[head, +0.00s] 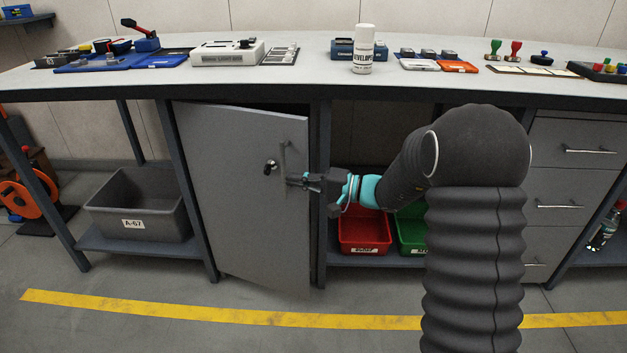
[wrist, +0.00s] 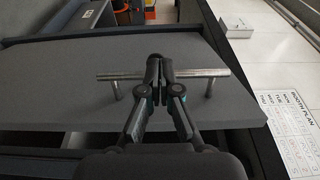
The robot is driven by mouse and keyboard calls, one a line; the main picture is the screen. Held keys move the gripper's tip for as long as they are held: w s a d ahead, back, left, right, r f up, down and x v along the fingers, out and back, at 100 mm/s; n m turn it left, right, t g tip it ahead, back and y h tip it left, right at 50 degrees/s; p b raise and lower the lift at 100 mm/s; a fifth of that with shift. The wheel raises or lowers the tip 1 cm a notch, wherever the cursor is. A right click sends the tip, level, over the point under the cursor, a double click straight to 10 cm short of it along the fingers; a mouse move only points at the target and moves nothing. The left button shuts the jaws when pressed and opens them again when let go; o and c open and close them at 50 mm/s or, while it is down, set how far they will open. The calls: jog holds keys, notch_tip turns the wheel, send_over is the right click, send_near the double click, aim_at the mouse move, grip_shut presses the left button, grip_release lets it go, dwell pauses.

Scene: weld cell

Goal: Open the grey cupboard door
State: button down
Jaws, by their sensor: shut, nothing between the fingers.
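The grey cupboard door (head: 235,190) is under the bench, left of the middle in the head view. It stands ajar, its right edge swung out and a dark gap showing along its top. In the wrist view the door (wrist: 235,95) fills the middle. Its bar handle (head: 283,160) is upright near the right edge; the wrist view shows the handle (wrist: 205,73) across the picture.
A black lock knob (head: 270,166) sits beside the handle. A grey bin (head: 140,205) is left of the cupboard; red (head: 362,235) and green (head: 410,235) bins are right of it. The bench top (head: 310,78) holds several tools. The floor before the door is clear, with a yellow line (head: 220,314).

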jog(key=shift+x, duration=0.75)
jog(key=shift+s+a+t+b, duration=0.2)
jog(key=shift+s+t+b, duration=0.1)
jog(key=shift+s, duration=0.15)
